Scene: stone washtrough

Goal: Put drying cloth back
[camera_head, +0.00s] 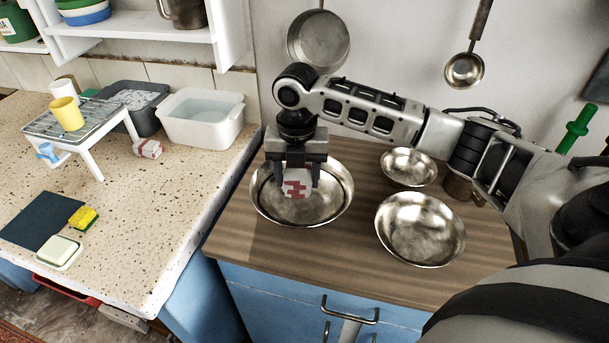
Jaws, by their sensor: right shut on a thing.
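My right gripper (294,180) points down over the left large metal bowl (330,205) on the wooden counter. It is shut on a folded white cloth with a red pattern (296,184). The cloth shows between the fingers, inside the outline of the bowl; I cannot tell whether it touches the bowl. My left gripper is not in view.
Two other metal bowls (420,229) (409,166) stand right of the gripper. A white tub (201,118), a grey basin (134,104) and a rack (86,122) with a yellow cup (67,113) stand left. A yellow sponge (84,218) lies near a dark mat (40,219). The stone counter's front middle is clear.

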